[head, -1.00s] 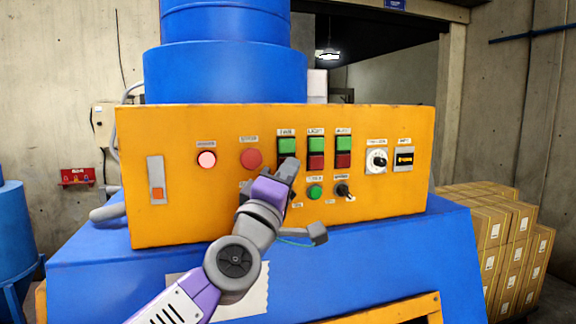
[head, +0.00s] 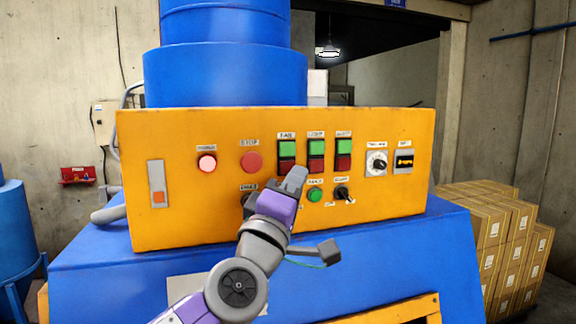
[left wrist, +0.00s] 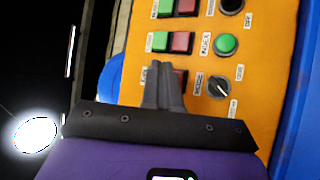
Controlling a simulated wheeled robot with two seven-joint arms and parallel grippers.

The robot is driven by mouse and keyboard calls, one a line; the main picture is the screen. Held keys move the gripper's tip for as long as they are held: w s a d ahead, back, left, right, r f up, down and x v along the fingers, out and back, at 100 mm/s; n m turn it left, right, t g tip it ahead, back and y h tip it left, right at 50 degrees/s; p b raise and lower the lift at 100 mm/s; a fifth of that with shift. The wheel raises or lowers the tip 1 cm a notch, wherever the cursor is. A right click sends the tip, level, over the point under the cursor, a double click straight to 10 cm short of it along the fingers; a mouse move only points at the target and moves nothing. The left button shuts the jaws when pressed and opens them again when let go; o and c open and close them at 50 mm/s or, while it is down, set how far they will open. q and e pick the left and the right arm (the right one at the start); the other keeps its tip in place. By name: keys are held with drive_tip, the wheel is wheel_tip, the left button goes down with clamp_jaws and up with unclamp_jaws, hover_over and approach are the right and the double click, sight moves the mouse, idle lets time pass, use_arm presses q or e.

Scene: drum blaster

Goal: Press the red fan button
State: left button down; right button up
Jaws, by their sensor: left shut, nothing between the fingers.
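The fan switch (head: 286,147) is on the orange panel, with a green half above and a red half, the red fan button (head: 286,163). The red half shows just above and left of my left gripper (head: 297,173) in the head view. My left gripper is shut and empty, its tips in front of the panel. Whether they touch it cannot be told. My right gripper is not in view.
Two similar green-and-red switches (head: 316,154) stand right of the fan switch. A round red stop button (head: 251,161) and a lit lamp (head: 207,162) are to its left. A round green button (head: 315,195) and black knob (head: 342,192) are below. Cartons (head: 500,240) stand at right.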

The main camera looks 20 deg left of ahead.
use_arm(q)
drive_tip(key=shift+s+d+p, duration=0.3)
drive_tip(key=shift+s+d, duration=0.5)
drive_tip(key=shift+s, duration=0.35)
